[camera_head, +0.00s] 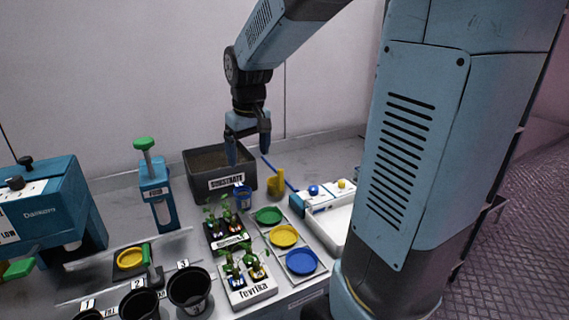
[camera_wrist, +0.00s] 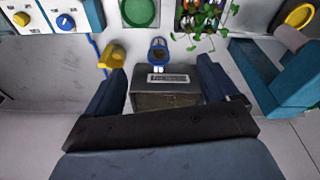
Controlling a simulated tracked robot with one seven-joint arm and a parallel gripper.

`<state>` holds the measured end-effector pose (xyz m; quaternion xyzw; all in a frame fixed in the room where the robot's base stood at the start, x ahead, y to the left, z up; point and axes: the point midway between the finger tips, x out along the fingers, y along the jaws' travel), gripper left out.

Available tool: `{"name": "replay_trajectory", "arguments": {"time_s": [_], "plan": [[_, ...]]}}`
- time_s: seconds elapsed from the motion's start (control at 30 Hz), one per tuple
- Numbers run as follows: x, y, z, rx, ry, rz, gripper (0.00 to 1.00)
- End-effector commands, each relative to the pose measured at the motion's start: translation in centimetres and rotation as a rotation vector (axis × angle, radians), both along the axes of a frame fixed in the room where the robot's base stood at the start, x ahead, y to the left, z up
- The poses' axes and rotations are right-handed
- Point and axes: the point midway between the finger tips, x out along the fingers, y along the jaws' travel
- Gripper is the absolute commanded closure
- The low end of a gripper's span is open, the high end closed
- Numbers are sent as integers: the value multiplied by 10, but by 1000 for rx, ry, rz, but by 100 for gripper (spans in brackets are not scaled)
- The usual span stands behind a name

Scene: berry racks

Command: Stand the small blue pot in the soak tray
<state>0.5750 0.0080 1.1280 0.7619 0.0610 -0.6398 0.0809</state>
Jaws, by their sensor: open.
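The small blue pot (camera_head: 242,196) stands upright on the bench, in front of the dark substrate bin. It also shows in the wrist view (camera_wrist: 158,54), between my fingers and the plants. My gripper (camera_head: 248,150) is open and empty, pointing down above the substrate bin, behind the pot. In the wrist view my two fingers (camera_wrist: 160,88) are spread on either side of the bin. A white shallow tray (camera_head: 334,230) at the right, beside the unit with blue and yellow knobs, may be the soak tray; my arm hides part of it.
The substrate bin (camera_head: 203,183) stands below my gripper. A yellow scoop (camera_head: 276,182) is right of the pot. Green (camera_head: 268,216), yellow (camera_head: 284,236) and blue (camera_head: 301,262) dishes and potted seedlings (camera_head: 227,229) stand in front. A blue dispenser (camera_head: 157,190) is at the left.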

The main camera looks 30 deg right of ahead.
Motion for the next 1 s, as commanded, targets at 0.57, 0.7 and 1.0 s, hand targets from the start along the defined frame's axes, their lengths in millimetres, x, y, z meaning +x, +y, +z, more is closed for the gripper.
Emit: {"name": "replay_trajectory", "arguments": {"time_s": [0.57, 0.7, 1.0], "plan": [[-140, 6, 49, 47, -240, -141, 12], [-164, 7, 49, 63, -284, -168, 12], [-180, -9, 48, 73, -309, -186, 12]]}}
